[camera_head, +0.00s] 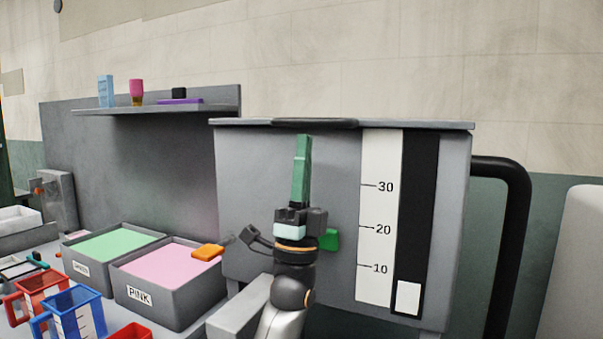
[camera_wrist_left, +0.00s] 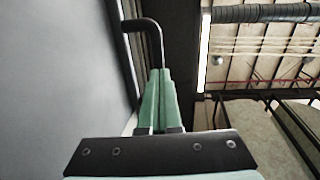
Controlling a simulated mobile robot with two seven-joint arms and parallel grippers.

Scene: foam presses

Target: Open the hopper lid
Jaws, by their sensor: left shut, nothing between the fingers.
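The grey hopper (camera_head: 255,185) stands at centre right, with its flat grey lid (camera_head: 420,125) lying level on top, closed. A black handle (camera_head: 315,122) sits at the lid's front edge. My left gripper (camera_head: 304,138) points up in front of the hopper, green fingers shut and empty, the tips just below the handle in the picture. In the left wrist view the shut fingers (camera_wrist_left: 160,75) point up towards the bent black handle bar (camera_wrist_left: 145,22), close beside the hopper's front wall (camera_wrist_left: 55,70). I cannot tell whether they touch the handle. My right gripper is not in view.
A level scale (camera_head: 378,220) marked 10, 20, 30 and a black slot (camera_head: 418,190) run down the hopper front. A thick black pipe (camera_head: 520,200) is at its right. Green (camera_head: 112,245) and pink (camera_head: 170,262) bins and coloured jugs (camera_head: 75,315) stand left.

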